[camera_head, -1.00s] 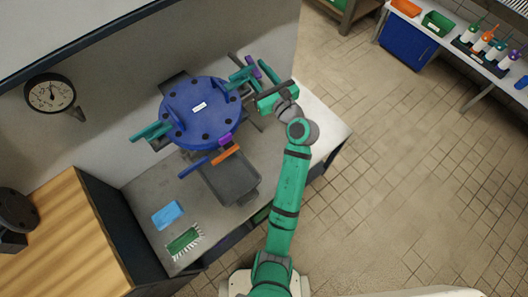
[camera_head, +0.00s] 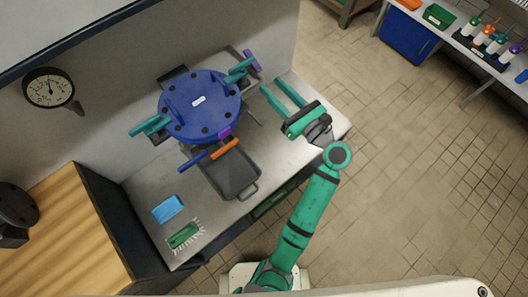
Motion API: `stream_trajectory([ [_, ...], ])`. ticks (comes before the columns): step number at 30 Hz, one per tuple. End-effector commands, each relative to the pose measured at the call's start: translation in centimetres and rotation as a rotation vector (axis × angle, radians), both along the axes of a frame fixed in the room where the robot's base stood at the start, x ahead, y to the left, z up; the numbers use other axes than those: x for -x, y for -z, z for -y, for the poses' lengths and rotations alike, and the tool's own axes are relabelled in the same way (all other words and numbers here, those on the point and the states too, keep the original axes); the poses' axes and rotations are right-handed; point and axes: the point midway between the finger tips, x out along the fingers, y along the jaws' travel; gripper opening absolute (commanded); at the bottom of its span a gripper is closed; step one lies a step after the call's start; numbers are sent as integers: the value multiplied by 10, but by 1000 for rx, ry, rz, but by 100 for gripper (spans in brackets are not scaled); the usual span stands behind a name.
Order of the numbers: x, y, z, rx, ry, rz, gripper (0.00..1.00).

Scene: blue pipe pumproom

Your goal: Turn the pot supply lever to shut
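A blue round pot (camera_head: 199,104) with a bolted lid stands on the grey bench. A purple lever (camera_head: 252,60) is at its upper right, beside a teal handle (camera_head: 240,70). Other small levers at its front are purple (camera_head: 224,132), orange (camera_head: 225,149) and blue (camera_head: 192,160). No readable label shows which one is the supply lever. My gripper (camera_head: 273,88) is open, with two teal fingers apart and nothing between them. It is over the bench's right part, right of and below the upper purple lever, and apart from it.
A dark grey tray (camera_head: 250,190) sits at the pot's front. A blue sponge (camera_head: 168,208) and a green brush (camera_head: 183,235) lie at the bench's near left. A gauge (camera_head: 48,88) is on the wall. The bench's right end is mostly bare.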

Motion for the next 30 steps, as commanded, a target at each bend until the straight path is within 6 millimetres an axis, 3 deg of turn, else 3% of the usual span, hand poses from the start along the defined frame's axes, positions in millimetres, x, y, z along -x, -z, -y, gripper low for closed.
stream_trajectory([
  [9, 46, -9, -19, -364, -42, -48, 36],
  [30, 134, -21, -37, -1099, -132, -200, 36],
])
